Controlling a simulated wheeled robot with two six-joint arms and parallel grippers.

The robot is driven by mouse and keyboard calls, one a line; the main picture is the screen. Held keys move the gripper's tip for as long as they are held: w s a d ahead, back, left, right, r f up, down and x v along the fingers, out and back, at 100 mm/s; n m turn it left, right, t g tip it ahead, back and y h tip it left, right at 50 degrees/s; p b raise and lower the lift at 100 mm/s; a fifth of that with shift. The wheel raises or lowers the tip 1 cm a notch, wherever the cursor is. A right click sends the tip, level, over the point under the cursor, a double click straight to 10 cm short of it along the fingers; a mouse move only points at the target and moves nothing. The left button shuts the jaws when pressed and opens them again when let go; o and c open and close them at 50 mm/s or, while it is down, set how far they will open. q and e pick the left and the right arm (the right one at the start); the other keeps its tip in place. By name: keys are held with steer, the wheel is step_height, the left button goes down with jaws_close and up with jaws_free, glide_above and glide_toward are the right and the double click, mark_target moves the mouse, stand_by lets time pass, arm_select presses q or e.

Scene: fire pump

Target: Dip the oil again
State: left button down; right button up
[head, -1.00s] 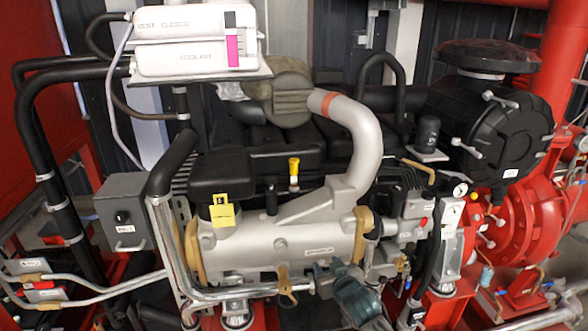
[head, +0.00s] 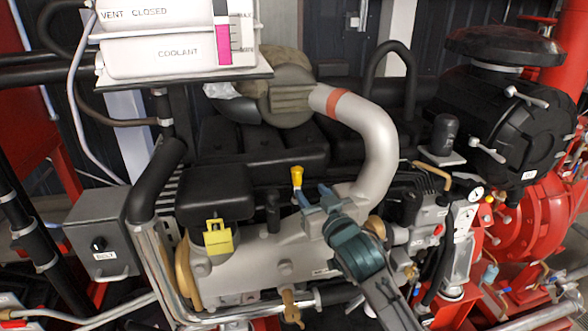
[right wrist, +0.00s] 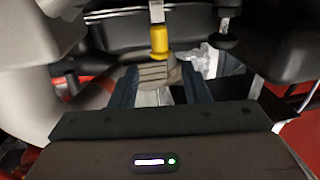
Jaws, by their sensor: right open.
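The dipstick (head: 297,176) has a yellow handle and stands upright in the engine, between the black covers and the grey manifold. My right gripper (head: 313,192) is open, its blue-grey fingers just right of and below the yellow handle in the head view. In the right wrist view, the yellow handle (right wrist: 159,42) lies ahead of the fingertips, roughly centred between the two dark fingers (right wrist: 160,85). I see no grip on it, and I cannot tell whether a finger touches it. My left gripper is not in view.
The thick silver pipe (head: 372,140) with a red band curves close to the right of my gripper. The engine's black cover (head: 215,192) and a yellow tag (head: 218,237) are to the left. The white coolant tank (head: 175,52) hangs at upper left.

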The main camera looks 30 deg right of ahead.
mark_target(299, 176)
steer(key=w, duration=0.1)
steer(key=w+p, duration=0.1)
steer(key=w, duration=0.1)
steer(key=w+p, duration=0.1)
steer(key=shift+w+d+r, duration=0.2)
steer(key=shift+d+r, duration=0.05)
steer(key=shift+r, duration=0.05)
steer(key=w, duration=0.2)
steer(key=w+p, duration=0.1)
steer(key=w, duration=0.1)
steer(key=shift+w+d+f+p, duration=0.15)
steer(key=shift+d+f+p, duration=0.05)
steer(key=shift+p, duration=0.1)
steer(key=shift+w, duration=0.35)
steer(key=shift+w+f, duration=0.1)
steer(key=shift+w, duration=0.15)
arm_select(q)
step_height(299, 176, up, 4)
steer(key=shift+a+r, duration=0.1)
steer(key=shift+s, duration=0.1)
